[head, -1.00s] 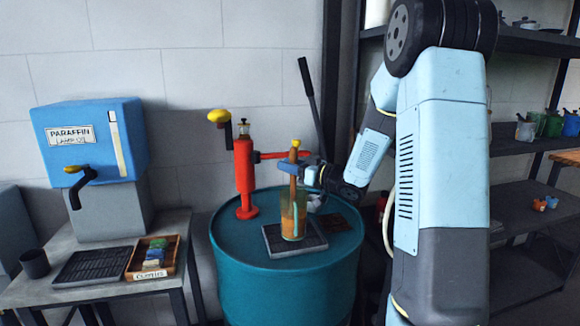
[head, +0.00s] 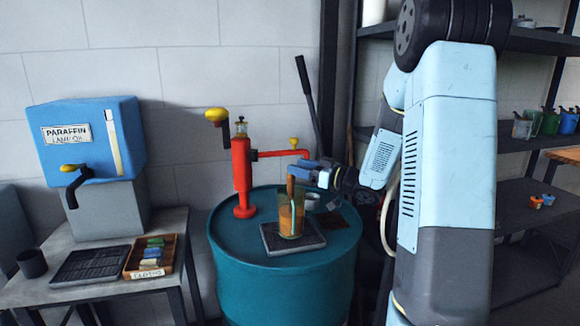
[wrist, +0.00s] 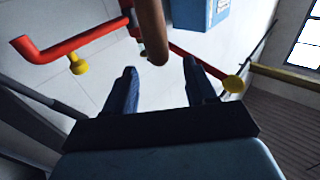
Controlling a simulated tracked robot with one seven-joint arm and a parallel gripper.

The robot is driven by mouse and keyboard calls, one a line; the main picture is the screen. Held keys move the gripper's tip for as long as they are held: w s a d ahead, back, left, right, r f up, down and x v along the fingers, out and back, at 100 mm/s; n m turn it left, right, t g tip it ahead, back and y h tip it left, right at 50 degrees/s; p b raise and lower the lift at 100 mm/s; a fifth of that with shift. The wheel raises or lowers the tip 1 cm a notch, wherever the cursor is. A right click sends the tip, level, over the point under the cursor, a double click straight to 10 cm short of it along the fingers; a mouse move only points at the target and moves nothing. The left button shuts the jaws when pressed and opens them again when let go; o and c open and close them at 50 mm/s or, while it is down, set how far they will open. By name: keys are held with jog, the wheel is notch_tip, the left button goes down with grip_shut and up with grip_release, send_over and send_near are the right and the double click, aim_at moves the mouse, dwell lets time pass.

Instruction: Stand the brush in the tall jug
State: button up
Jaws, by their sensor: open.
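The tall jug (head: 285,222) is an amber, see-through vessel upright on a dark square tray on top of a teal drum. The brush (head: 291,190) stands in it nearly upright, its brown handle rising above the rim and its lower part inside, blurred by the glass. My gripper (head: 304,169) is open, just above the jug at the top of the handle. In the wrist view the handle's rounded end (wrist: 155,45) shows beyond and between the spread fingers of my gripper (wrist: 160,82). The jug is out of the wrist view.
A red pump (head: 242,170) with a yellow knob stands left of the jug; its pipe passes behind my gripper. A small grey container (head: 312,201) sits behind the jug. A side table holds a blue paraffin tank (head: 90,140) and a cloth box (head: 150,258).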

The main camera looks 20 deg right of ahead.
jog(key=v, duration=0.8)
jog(key=shift+s+d, duration=0.25)
jog(key=shift+d, duration=0.05)
dwell(0.5)
notch_tip(320, 180, up, 8)
jog(key=s+m+h, duration=0.3)
jog(key=m+h, duration=0.3)
jog(key=h, duration=0.8)
jog(key=s+a+f+m+g, duration=0.1)
jog(key=s+a+g, duration=0.2)
jog(key=s, duration=0.9)
jog(key=s+a+f+m+g, duration=0.2)
jog(key=s+a+g, duration=0.2)
jog(key=s, duration=0.9)
jog(key=shift+s+a+g+y, duration=0.2)
jog(key=shift+a+g+y, duration=0.15)
jog(key=shift+a, duration=0.35)
